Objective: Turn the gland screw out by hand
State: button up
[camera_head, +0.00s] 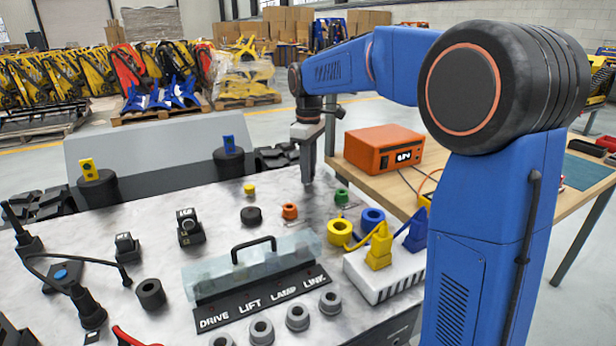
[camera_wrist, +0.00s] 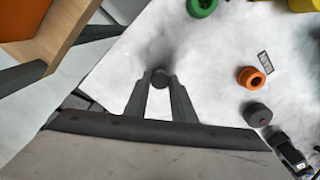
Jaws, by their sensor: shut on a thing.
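My gripper (camera_head: 308,181) points down at the far right part of the grey-white carrier top (camera_head: 140,230).
An orange ring (camera_head: 289,211), a green ring (camera_head: 341,196) and a dark round cap (camera_head: 251,215) stand close to my gripper. A clear cover (camera_head: 215,273) with a black handle lies in front. The wooden bench (camera_head: 430,165) with an orange box (camera_head: 383,148) is at right.

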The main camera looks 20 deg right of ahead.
jog(key=n, duration=0.3)
jog(key=shift+n, duration=0.3)
jog(key=o, duration=0.9)
jog(key=shift+f, duration=0.1)
jog(key=shift+c, duration=0.2)
